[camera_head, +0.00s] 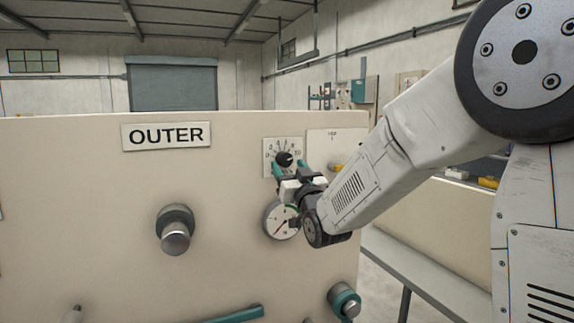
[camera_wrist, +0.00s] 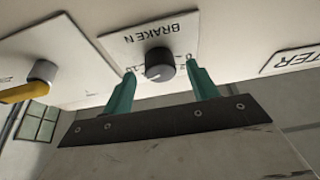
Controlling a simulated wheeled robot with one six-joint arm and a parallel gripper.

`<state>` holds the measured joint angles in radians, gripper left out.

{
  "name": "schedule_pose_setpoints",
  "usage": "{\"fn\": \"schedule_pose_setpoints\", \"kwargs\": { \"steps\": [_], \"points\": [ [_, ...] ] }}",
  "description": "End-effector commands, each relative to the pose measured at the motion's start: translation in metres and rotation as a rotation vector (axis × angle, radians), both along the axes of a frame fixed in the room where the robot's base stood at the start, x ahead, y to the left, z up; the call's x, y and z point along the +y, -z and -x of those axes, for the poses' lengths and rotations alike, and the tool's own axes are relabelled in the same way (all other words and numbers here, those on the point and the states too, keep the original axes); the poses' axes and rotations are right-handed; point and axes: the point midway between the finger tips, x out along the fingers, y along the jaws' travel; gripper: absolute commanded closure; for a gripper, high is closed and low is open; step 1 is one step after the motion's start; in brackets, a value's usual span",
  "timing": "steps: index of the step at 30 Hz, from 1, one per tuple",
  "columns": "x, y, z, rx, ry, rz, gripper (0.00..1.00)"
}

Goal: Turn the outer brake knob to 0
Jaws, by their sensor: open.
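The outer brake knob (camera_head: 284,160) is a dark round knob on a white scale plate (camera_head: 269,144), right of the OUTER sign. In the wrist view the knob (camera_wrist: 158,62) sits on its plate (camera_wrist: 125,47) marked BRAKE, which appears turned over. A pale mark shows on the knob's lower-left edge there; the exact number it points to is unclear. My gripper (camera_head: 290,170) is open in front of the plate. In the wrist view its teal fingers (camera_wrist: 161,74) stand on either side of the knob, with visible gaps; I cannot tell how deep they reach.
A plate with a yellow-handled switch (camera_wrist: 28,86) is beside the brake plate. A round gauge (camera_head: 280,221) lies just below my gripper. A large metal knob (camera_head: 175,232) sticks out on the left, and a teal-collared knob (camera_head: 344,301) at lower right.

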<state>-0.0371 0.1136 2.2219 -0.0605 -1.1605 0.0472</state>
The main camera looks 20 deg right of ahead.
Motion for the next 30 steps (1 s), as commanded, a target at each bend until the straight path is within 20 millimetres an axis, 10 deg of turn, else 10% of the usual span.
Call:
{"fn": "schedule_pose_setpoints", "kwargs": {
  "steps": [14,20,30],
  "points": [
    [0.002,-0.008,-0.021,0.002,0.0,0.0,0.41],
    [0.002,-0.008,-0.021,0.002,0.0,0.0,0.86],
    [0.001,-0.008,-0.021,-0.001,0.001,0.032,0.86]
  ]
}}
